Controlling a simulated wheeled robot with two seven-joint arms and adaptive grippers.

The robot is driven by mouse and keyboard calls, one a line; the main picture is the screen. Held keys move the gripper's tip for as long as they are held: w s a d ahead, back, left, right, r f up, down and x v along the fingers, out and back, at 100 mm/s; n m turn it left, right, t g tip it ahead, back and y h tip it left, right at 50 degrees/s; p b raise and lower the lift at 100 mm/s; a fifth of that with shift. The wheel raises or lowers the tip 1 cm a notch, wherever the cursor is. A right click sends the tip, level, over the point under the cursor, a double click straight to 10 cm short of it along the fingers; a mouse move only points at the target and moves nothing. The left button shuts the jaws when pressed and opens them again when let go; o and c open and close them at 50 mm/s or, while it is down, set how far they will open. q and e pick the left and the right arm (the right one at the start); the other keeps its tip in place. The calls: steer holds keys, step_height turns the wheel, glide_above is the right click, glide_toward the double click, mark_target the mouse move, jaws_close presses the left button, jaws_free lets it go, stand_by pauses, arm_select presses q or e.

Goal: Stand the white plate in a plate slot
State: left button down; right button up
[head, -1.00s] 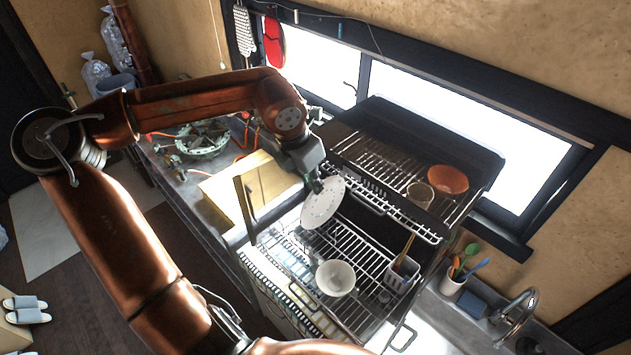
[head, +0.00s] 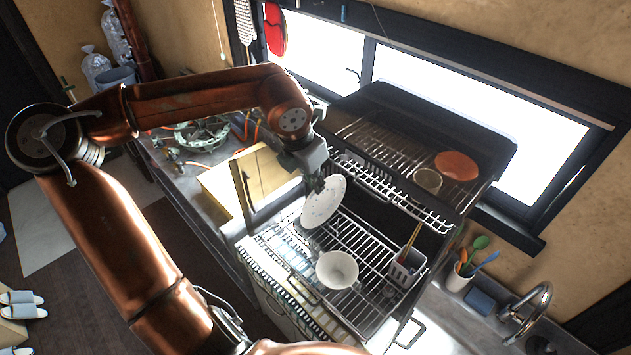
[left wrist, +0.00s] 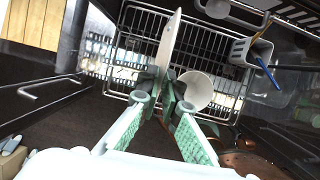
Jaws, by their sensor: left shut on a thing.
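The white plate (head: 325,203) hangs tilted from my left gripper (head: 317,184), above the lower wire rack (head: 292,246) of the dish rack near its back left. In the left wrist view the plate (left wrist: 170,42) shows nearly edge-on, and the fingers (left wrist: 167,82) are closed on its rim. The rack's wires (left wrist: 140,50) lie beyond it. I cannot tell whether the plate's lower edge touches the wires. My right gripper is not in view.
A white bowl (head: 337,269) sits on the lower rack, right of the plate. The upper shelf holds an orange bowl (head: 457,165) and a glass (head: 428,180).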

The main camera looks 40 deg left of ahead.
arm_select(q)
steer(key=shift+f+b, duration=4)
steer(key=shift+f, duration=0.85)
steer(key=c, duration=2)
jaws_free()
steer(key=shift+c, duration=0.2)
steer(key=v, duration=1.2)
steer(key=shift+a, duration=0.1)
